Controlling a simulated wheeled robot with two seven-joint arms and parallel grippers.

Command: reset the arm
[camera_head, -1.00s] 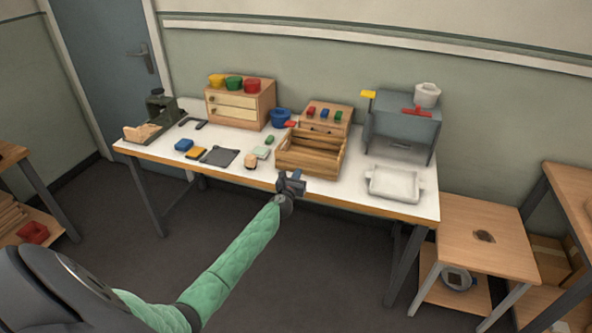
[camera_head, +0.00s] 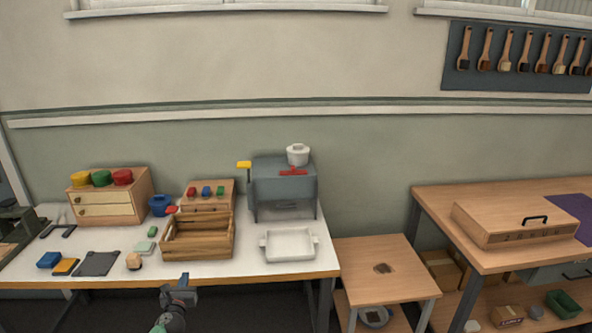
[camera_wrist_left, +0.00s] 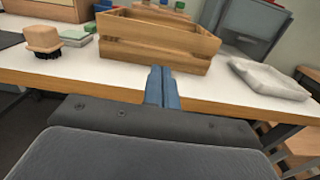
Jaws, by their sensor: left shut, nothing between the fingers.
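My left gripper (camera_head: 179,290) is in front of the white table's front edge, below the wooden crate, in the head view. Its two fingers are together with nothing between them, and in the left wrist view the shut fingertips (camera_wrist_left: 162,82) show in front of the wooden crate (camera_wrist_left: 160,40). The fingers appear apart from the crate and the table. My right gripper is in neither view.
The white table (camera_head: 250,270) holds the slatted crate (camera_head: 197,243), a white tray (camera_head: 289,246), a grey machine (camera_head: 283,190) and a drawer box (camera_head: 110,200). A low wooden stand (camera_head: 370,262) and a workbench (camera_head: 500,255) are on the right. Floor space lies before the table.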

